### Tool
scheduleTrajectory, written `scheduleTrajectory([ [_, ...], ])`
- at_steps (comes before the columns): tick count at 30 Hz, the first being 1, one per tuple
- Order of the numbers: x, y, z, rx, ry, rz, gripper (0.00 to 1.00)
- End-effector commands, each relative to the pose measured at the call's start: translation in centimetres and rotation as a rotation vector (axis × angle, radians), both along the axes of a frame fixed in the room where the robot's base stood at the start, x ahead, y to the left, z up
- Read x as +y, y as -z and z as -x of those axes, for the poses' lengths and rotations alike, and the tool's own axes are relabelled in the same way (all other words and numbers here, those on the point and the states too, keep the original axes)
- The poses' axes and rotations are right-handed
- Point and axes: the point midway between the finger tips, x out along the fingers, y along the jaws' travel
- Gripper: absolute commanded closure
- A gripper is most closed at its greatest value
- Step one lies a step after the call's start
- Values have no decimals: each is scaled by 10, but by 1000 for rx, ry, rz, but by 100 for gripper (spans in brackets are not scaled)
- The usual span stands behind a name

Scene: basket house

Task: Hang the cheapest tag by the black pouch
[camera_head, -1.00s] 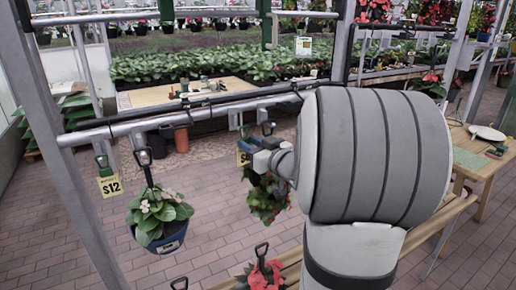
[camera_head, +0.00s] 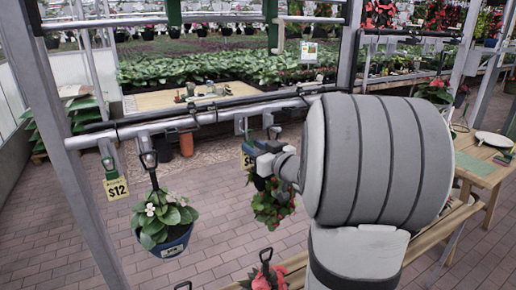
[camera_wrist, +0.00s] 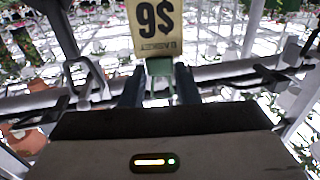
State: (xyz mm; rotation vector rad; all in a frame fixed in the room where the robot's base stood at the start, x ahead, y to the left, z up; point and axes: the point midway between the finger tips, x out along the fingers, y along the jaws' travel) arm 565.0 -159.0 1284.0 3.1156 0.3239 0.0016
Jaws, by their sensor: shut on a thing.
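My gripper (camera_wrist: 159,88) is shut on the green clip (camera_wrist: 159,67) of a yellow price tag (camera_wrist: 155,28). The tag shows upside down in the wrist view, with a dollar sign and a digit that could be 6 or 9. In the head view my gripper (camera_head: 266,158) is by the hanging rail, and part of the yellow tag (camera_head: 246,161) shows at its left. A yellow $12 tag (camera_head: 116,188) hangs from a clip at the rail's left end. I cannot make out a black pouch in either view.
The grey rail (camera_head: 205,117) runs across with several hooks. A white-flowered plant in a blue pot (camera_head: 165,244) hangs left; a red-flowered plant (camera_head: 270,206) hangs below my gripper. Another red plant (camera_head: 265,279) is at the bottom. A wooden table (camera_head: 483,165) stands right.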

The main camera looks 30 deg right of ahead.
Motion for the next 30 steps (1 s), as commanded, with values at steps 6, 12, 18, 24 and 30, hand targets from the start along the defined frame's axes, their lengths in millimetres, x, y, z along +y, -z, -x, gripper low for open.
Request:
scheduleTrajectory([
  [6, 0, 0, 0, 0, 0, 0, 84],
  [12, 1, 0, -7, 0, -1, -1, 84],
  [18, 2, 0, -19, -1, -2, -1, 84],
  [24, 2, 0, -25, 0, -1, -1, 84],
  [30, 2, 0, -25, 0, -2, -1, 84],
])
